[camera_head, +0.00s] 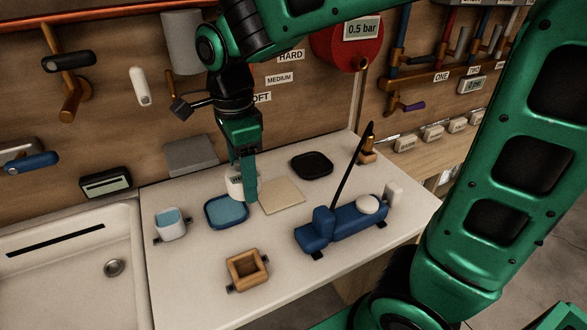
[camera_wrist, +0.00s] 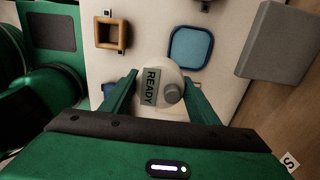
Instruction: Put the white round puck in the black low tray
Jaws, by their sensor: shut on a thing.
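My gripper (camera_head: 244,193) is shut on a white round puck (camera_head: 233,183), just above or on the worktop between the blue tray and the beige square pad; I cannot tell if it touches. In the wrist view the puck (camera_wrist: 146,76) sits between both fingers of my gripper (camera_wrist: 158,82), showing a green label reading READY and a grey knob. The black low tray (camera_head: 311,158) lies to the right and farther back, looks empty, and is not in the wrist view.
A blue tray (camera_head: 227,213), a beige pad (camera_head: 283,196), a wooden open box (camera_head: 247,270) and a white cup (camera_head: 170,224) stand nearby. A blue device (camera_head: 345,224) with an upright black lever stands right of centre. A sink (camera_head: 80,245) is at left.

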